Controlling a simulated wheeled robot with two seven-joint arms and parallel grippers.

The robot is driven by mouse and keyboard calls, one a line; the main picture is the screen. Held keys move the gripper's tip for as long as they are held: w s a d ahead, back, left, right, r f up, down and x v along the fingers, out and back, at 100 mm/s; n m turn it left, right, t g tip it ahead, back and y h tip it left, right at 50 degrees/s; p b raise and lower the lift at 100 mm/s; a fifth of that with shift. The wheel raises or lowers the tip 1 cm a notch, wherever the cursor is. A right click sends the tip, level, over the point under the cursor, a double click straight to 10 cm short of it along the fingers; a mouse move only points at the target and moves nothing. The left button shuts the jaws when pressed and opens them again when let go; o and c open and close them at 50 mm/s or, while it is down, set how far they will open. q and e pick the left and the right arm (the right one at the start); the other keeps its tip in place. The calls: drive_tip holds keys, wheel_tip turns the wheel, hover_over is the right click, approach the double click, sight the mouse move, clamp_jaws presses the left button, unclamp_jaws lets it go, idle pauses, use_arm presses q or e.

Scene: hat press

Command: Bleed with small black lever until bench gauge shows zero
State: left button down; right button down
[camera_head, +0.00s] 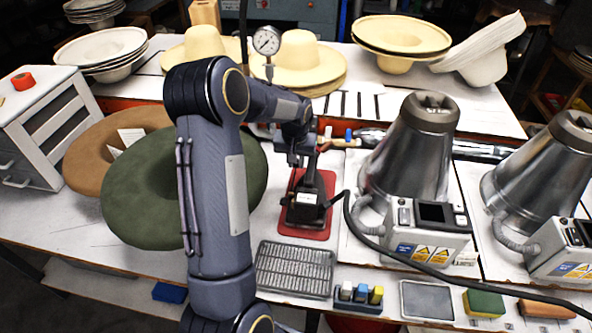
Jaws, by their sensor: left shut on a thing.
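The bench gauge (266,40) is a round white dial on a stem at the back of the bench, left of centre. Its needle is too small to read. My left arm reaches up and over from the bottom of the view. Its gripper (320,148) is low behind the red mat, beside the pipe fittings, and is shut on a small dark part that looks like the small black lever. The fingertips and most of that lever are hidden or too small to make out. A blue-handled valve (348,134) sits just right of the gripper. My right gripper is not in view.
A black iron-like tool (305,205) with a cable stands on the red mat (313,233). Two metal cones (412,150) on control boxes stand right. Green (140,210) and tan felt hats lie left, and straw hats behind. A metal grid tray (294,268) lies in front.

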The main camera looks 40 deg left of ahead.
use_arm(q)
drive_tip(key=shift+s+d+r+t+b, duration=0.1)
drive_tip(key=shift+s+r+t+b, duration=0.1)
drive_tip(key=shift+r+t+b, duration=0.25)
drive_tip(key=c, duration=1.6)
unclamp_jaws()
drive_tip(key=v, duration=0.7)
drive_tip(key=shift+d+r+b, duration=0.2)
drive_tip(key=shift+r+b, duration=0.1)
drive_tip(key=shift+r, duration=0.05)
drive_tip(key=shift+s+d+f, duration=0.1)
